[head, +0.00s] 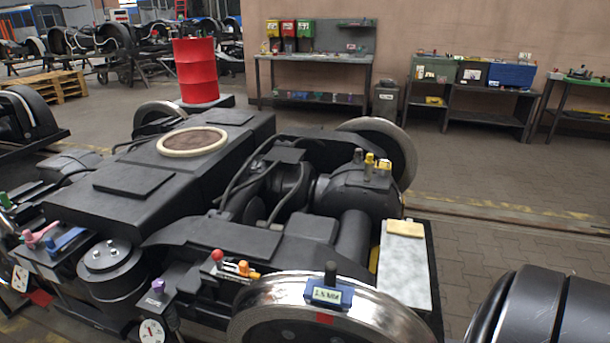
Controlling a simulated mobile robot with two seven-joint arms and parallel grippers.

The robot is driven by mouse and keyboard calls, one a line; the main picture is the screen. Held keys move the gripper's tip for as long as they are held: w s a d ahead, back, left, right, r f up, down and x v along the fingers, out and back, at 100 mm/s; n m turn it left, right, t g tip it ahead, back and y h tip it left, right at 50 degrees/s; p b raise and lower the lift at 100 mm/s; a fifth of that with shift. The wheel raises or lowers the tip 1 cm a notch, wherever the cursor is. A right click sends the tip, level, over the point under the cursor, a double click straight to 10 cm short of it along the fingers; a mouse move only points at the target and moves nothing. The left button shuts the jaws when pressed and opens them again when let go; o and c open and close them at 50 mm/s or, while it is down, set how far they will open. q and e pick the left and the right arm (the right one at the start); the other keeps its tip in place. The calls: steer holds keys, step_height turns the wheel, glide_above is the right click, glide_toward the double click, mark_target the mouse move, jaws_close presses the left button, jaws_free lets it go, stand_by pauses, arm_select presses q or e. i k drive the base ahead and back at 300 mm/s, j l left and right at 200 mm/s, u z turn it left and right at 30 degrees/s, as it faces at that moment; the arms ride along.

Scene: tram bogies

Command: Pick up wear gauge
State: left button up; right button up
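A small blue device with a lit digital display and a black upright knob, which looks like the wear gauge (329,294), sits on top of the shiny rim of the near bogie wheel (285,298). The display's reading is too small to be sure of. A white round dial with a purple knob (152,328) stands at the lower left of that wheel. Neither of my grippers is in view.
The black bogie frame (225,240) fills the middle. A red-knobbed lever (217,256) and orange fitting (243,268) stand left of the wheel. A grey-white plate (404,268) lies right. A dark rounded body (550,310) occupies the lower right. A red drum (196,70) stands behind.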

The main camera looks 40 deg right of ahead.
mark_target(327, 292)
steer(key=z, duration=1.65)
